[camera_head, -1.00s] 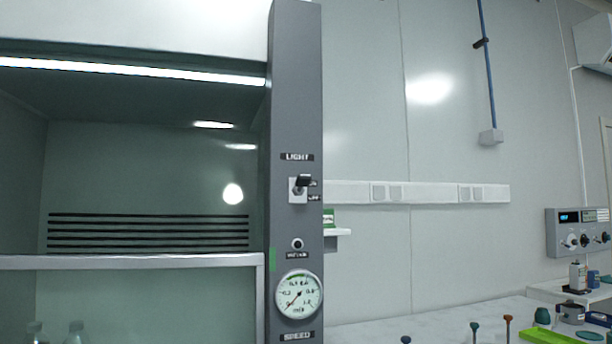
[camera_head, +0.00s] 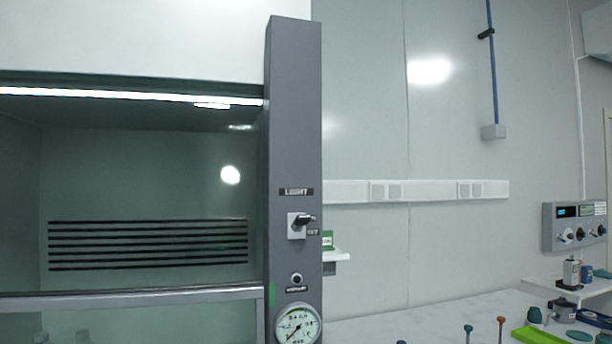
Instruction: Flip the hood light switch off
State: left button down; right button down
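The hood light switch (camera_head: 304,220) is a black lever on a pale plate, under the LIGHT label (camera_head: 296,191) on the hood's grey column (camera_head: 292,120). The lever sticks out to the right and partly covers the small labels beside it, so I cannot tell its setting for sure. The hood lamp (camera_head: 130,95) glows as a bright white strip at the top of the opening. Neither of my grippers is in view.
The hood sash (camera_head: 130,298) spans the left. A bench (camera_head: 440,318) at lower right holds small tools and a green tray (camera_head: 540,335).

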aim_at(301, 220)
jog(key=z, duration=2.7)
jog(key=i, duration=0.65)
jog(key=u, duration=3.35)
